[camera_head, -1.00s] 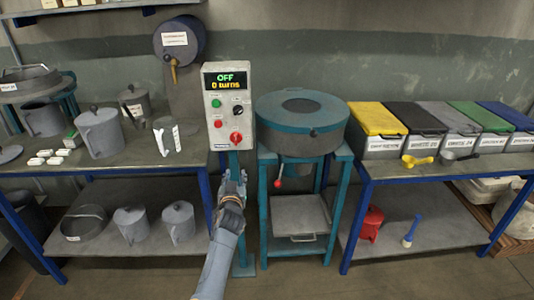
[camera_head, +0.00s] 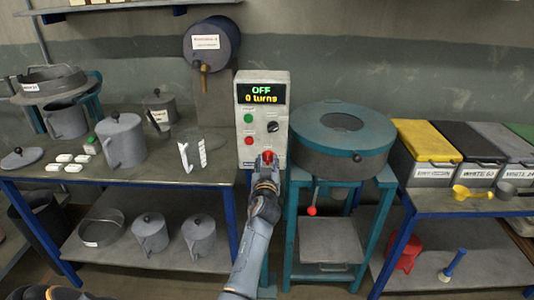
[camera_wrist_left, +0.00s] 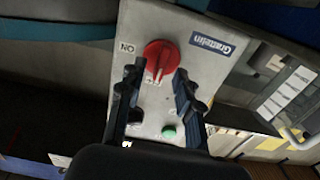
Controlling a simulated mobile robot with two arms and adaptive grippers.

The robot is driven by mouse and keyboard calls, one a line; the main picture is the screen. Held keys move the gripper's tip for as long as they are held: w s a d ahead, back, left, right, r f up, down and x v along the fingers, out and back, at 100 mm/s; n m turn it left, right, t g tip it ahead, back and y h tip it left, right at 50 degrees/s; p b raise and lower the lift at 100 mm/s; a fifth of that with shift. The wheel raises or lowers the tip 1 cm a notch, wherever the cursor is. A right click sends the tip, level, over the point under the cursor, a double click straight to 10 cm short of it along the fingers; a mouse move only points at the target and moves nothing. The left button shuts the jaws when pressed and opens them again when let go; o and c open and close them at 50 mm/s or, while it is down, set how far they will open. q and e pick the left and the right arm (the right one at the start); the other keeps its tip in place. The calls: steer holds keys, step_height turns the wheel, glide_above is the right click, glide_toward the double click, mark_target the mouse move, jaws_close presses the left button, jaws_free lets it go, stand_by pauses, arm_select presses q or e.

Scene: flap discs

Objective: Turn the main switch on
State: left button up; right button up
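The grey control box (camera_head: 248,128) stands upright on a post, and its display (camera_head: 260,93) reads "OFF" and "0 turns". The red rotary main switch (camera_wrist_left: 161,56) is low on its face, with an "ON" label beside it. The switch shows between the fingertips; contact cannot be told. My right gripper is not in view.
A green button (camera_head: 248,118), a red button (camera_head: 249,140) and a black knob (camera_head: 273,127) sit above the switch. A round teal-rimmed machine (camera_head: 343,140) stands close on the right. A table with jugs (camera_head: 121,141) is on the left.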

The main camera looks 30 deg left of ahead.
arm_select(q)
steer(key=shift+w+a, duration=0.2)
steer(key=shift+w, duration=0.15)
steer(key=shift+s+d+r, duration=0.1)
steer(key=shift+c, duration=0.2)
jaws_close()
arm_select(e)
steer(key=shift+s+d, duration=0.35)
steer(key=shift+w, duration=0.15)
